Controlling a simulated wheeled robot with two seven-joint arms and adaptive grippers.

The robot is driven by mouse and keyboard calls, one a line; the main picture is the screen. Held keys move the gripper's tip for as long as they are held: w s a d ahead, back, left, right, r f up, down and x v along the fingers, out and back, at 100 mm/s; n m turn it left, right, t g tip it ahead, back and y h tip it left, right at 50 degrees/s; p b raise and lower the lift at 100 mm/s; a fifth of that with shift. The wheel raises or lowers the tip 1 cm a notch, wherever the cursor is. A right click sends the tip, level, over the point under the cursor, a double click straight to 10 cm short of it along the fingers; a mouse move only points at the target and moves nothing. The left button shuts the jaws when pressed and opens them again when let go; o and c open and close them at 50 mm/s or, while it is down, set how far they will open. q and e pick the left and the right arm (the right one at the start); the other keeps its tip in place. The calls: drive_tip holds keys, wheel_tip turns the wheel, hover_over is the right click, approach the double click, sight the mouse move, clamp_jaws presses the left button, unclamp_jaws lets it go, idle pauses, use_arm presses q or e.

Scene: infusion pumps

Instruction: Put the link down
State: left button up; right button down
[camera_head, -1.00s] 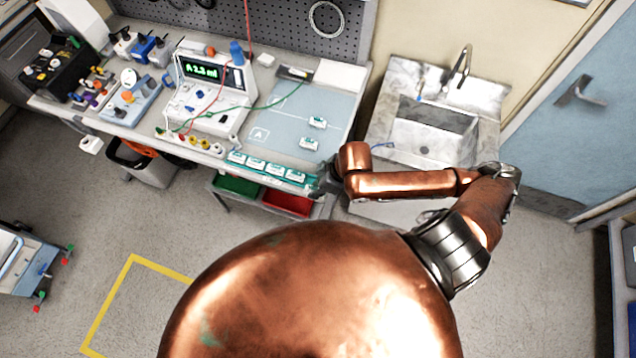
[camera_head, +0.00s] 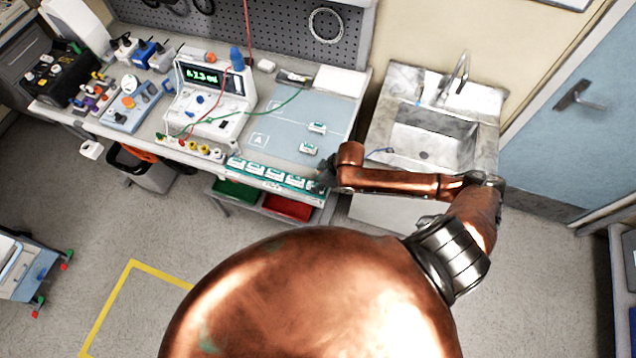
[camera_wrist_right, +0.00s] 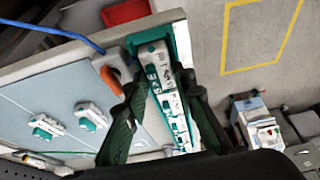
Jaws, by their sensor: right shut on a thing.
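The link, a small white block with green parts, sits at the right end of the green rail (camera_head: 268,184) on the bench's front edge, beside my right gripper (camera_head: 322,180). In the right wrist view my right gripper (camera_wrist_right: 153,85) has its dark fingers either side of the row, shut on the link (camera_wrist_right: 152,54) at the rail's end. The link looks lined up with the row; whether it touches the rail's floor I cannot tell. Several similar links (camera_head: 271,174) stand in the rail to its left. My left gripper is not in view.
Two more links (camera_head: 316,128) lie on the blue-grey mat (camera_head: 285,112). A pump or meter with a green display (camera_head: 205,90) stands left of the mat. Red (camera_head: 288,207) and green bins hang below the bench. A sink (camera_head: 432,135) is at the right.

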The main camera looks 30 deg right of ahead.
drive_tip(key=c, duration=1.6)
unclamp_jaws()
drive_tip(key=shift+f, duration=0.15)
drive_tip(key=v, duration=1.2)
